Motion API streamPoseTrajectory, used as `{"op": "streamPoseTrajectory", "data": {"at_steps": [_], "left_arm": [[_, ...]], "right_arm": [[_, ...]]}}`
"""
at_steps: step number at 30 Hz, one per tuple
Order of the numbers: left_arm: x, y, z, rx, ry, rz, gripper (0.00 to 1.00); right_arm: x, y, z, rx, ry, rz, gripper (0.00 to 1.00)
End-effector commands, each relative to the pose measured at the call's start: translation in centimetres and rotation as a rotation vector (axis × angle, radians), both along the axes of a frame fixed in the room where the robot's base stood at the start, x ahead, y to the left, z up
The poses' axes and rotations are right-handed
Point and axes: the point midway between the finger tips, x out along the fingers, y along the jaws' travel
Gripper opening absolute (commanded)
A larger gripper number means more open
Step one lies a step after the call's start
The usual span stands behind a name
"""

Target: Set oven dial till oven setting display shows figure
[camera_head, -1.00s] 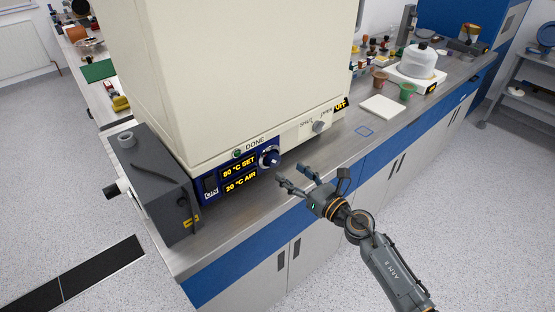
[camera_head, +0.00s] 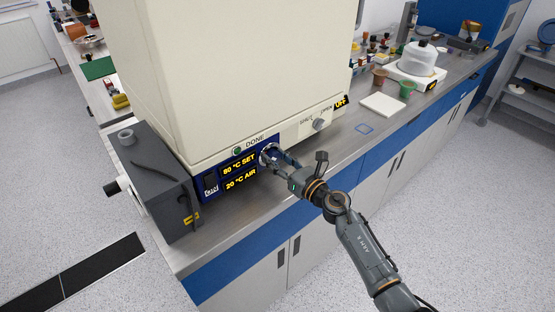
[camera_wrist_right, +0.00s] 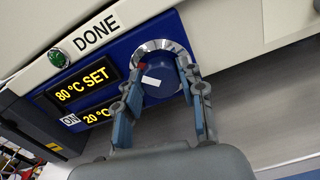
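The oven dial (camera_wrist_right: 158,88) is a round blue knob with a white mark, inside a silver ring on the oven's blue panel. In the head view the dial (camera_head: 266,152) is partly hidden by my right gripper (camera_head: 275,159). In the wrist view my right gripper (camera_wrist_right: 161,76) has one finger on each side of the dial, spread about as wide as the knob. Firm contact cannot be made out. The oven setting display (camera_wrist_right: 83,83) reads 80 °C SET in yellow; it also shows in the head view (camera_head: 239,167). My left gripper is not in view.
Below it, the air display (camera_head: 240,181) reads 20 °C. A grey box (camera_head: 152,185) stands left of the oven. A second knob (camera_head: 319,124) is to the right. The counter's front strip is clear.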

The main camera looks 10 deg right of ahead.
Motion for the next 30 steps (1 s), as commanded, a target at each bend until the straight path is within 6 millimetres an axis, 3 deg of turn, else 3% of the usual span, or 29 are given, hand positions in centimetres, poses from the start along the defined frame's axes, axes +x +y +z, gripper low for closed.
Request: {"op": "streamPoseTrajectory", "data": {"at_steps": [14,30], "left_arm": [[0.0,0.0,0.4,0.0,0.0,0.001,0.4],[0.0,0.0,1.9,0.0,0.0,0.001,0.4]], "right_arm": [[0.0,0.0,0.0,0.071,0.043,0.0,0.08],[0.1,-0.2,-0.1,0.468,0.273,-0.002,0.08]]}}
